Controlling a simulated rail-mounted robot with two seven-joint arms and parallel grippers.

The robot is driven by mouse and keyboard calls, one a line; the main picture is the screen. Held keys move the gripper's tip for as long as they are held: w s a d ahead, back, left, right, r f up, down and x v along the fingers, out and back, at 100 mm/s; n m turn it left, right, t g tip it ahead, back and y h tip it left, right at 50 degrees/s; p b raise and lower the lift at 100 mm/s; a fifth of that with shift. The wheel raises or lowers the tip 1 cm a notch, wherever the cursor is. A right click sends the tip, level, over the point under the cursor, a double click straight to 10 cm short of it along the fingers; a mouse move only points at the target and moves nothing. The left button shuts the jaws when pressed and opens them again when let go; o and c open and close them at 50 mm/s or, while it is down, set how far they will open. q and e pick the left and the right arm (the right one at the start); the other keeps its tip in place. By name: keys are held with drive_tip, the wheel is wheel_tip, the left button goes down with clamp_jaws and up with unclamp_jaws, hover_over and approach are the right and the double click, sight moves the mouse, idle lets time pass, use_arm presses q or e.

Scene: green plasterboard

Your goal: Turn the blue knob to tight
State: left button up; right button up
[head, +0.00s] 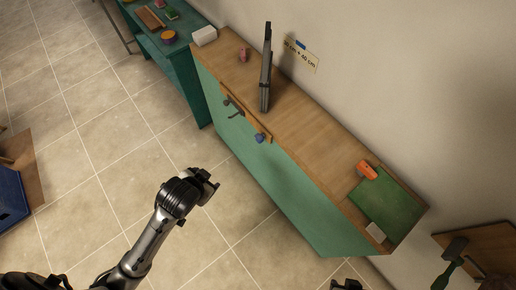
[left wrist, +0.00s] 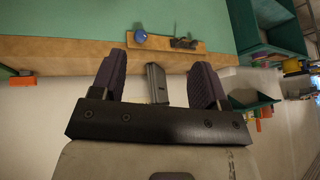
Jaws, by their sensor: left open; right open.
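The blue knob (head: 260,137) is on the front of the green cabinet (head: 290,195), just below its wooden top. It also shows in the left wrist view (left wrist: 140,37), upper left of centre. A dark lever (head: 234,109) is on the same wooden strip, left of the knob. My left gripper (head: 212,185) is in front of the cabinet, apart from the knob. In the left wrist view its two dark fingers (left wrist: 158,85) are spread with nothing gripped. My right gripper (head: 347,285) shows only in part at the bottom edge, open, far from the knob. The tight mark cannot be made out.
A tall dark object (head: 266,65) stands on the wooden top. An orange tool (head: 367,170) and a green board (head: 388,208) are at its right end. A green bench (head: 184,70) stands at the far left. The tiled floor before the cabinet is clear.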

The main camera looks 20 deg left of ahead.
use_arm(q)
drive_tip(key=w+a+f+m+t+y+b, duration=0.1)
drive_tip(key=w+a+f+t+y+b, duration=0.1)
drive_tip(key=w+a+f+b, duration=0.55)
drive_tip(key=w+a+f+t+y+b, duration=0.1)
drive_tip(key=w+a+f+y+b, duration=0.1)
drive_tip(key=w+f+b, duration=0.65)
drive_tip(key=m+t+h+p, duration=0.4)
drive_tip(key=t+h, duration=0.2)
drive_tip(key=h, duration=0.8)
approach(257, 140)
drive_tip(key=b+x, duration=0.2)
drive_tip(key=x, duration=0.7)
drive_tip(key=shift+w+f, duration=0.2)
drive_tip(key=shift+w, duration=0.05)
drive_tip(key=shift+w+d, duration=0.35)
drive_tip(key=shift+w, duration=0.2)
use_arm(e)
wheel_tip(257, 140, down, 17)
use_arm(q)
drive_tip(key=shift+r, duration=0.1)
